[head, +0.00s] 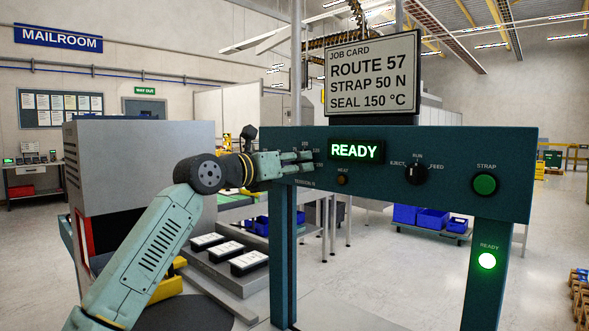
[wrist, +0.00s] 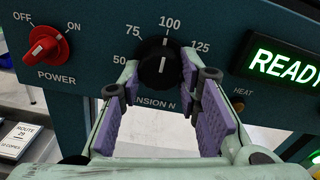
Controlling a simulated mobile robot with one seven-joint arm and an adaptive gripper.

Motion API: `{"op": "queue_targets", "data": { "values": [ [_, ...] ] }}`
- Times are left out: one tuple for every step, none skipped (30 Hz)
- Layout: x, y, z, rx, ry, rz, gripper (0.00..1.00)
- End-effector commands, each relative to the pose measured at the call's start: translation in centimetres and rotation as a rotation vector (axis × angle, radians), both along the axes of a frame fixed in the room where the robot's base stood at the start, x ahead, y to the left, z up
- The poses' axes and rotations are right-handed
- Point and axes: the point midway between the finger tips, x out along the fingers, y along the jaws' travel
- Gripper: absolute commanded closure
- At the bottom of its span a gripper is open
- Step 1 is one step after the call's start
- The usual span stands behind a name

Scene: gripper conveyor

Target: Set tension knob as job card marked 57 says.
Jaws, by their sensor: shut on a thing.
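The job card (head: 372,75) stands on top of the teal panel and reads ROUTE 57, STRAP 50 N, SEAL 150 °C. In the wrist view the black tension knob (wrist: 158,70) has a scale marked 50, 75, 100 and 125. Its white pointer line points up, at about 100. My gripper (wrist: 160,72) is shut on the knob, with a purple-padded finger on each side. The fingers cover part of the TENSION N label. In the head view my gripper (head: 308,160) is at the panel's left end and hides the knob.
The panel (head: 455,150) also carries a lit READY display (head: 355,150), an EJECT/RUN/FEED selector (head: 416,174), a green STRAP button (head: 485,184) and a lit green lamp (head: 487,261). A red power knob (wrist: 43,46) sits left of the tension knob. Several cards (head: 230,248) lie below.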

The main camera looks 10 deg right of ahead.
Motion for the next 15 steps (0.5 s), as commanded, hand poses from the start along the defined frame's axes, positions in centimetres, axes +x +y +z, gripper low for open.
{"op": "queue_targets", "data": {
  "values": [
    [0.03, 0.07, -0.10, -0.025, 0.035, 0.002, 0.97],
    [0.01, 0.07, -0.08, -0.040, 0.058, 0.002, 0.97],
    [-0.02, 0.06, -0.05, -0.062, 0.091, 0.002, 0.97],
    [-0.01, 0.07, -0.05, -0.077, 0.114, 0.002, 0.97],
    [-0.01, 0.07, -0.06, -0.093, 0.138, 0.003, 0.97],
    [-0.02, 0.04, -0.06, -0.114, 0.170, 0.003, 0.97],
    [-0.03, 0.02, -0.05, -0.130, 0.193, 0.003, 0.97],
    [-0.04, 0.01, -0.01, -0.145, 0.217, 0.003, 0.97],
    [-0.07, 0.00, 0.01, -0.167, 0.248, 0.003, 0.97],
    [-0.08, 0.00, 0.02, -0.183, 0.272, 0.002, 0.97],
    [-0.08, 0.01, -0.01, -0.199, 0.296, 0.003, 0.97],
    [-0.08, 0.01, -0.01, -0.219, 0.328, 0.003, 0.97],
    [-0.09, 0.00, 0.01, -0.235, 0.352, 0.003, 0.97],
    [-0.09, 0.01, 0.03, -0.252, 0.375, 0.003, 0.97],
    [-0.07, 0.04, 0.05, -0.274, 0.407, 0.003, 0.97]
  ]
}}
